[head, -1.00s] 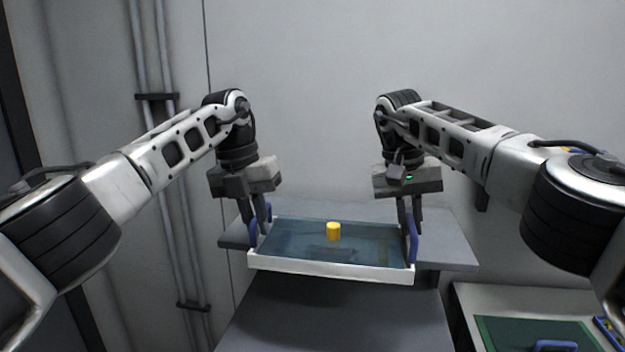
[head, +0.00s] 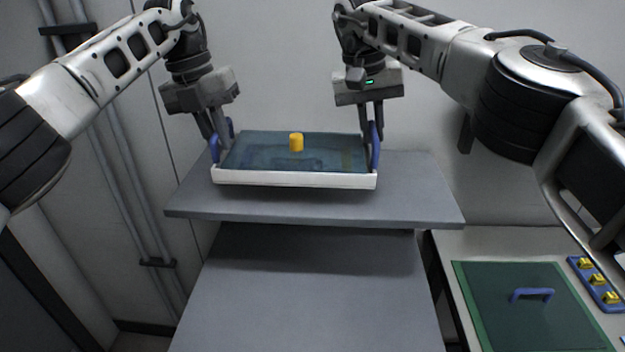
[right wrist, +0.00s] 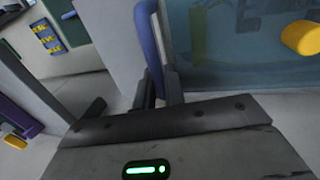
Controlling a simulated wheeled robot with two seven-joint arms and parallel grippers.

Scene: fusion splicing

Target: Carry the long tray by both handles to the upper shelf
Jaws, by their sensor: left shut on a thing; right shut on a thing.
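The long tray (head: 293,180) has a white rim, a teal floor and a blue handle at each end. It is level, over the grey upper shelf (head: 420,195), with shelf showing in front and to the right. I cannot tell whether it touches the shelf. A yellow cylinder (head: 296,143) stands upright on it; part also shows in the right wrist view (right wrist: 302,37). My left gripper (head: 219,140) is shut on the left handle (head: 214,150). My right gripper (head: 371,135) is shut on the right handle (head: 375,148), also in the right wrist view (right wrist: 149,40).
A wider grey surface (head: 310,300) lies below the upper shelf. At the lower right, a white table holds a green panel (head: 490,325) with a blue handle and a blue strip (head: 597,285) with yellow parts. Pipes run up the left wall. The wall stands behind the shelf.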

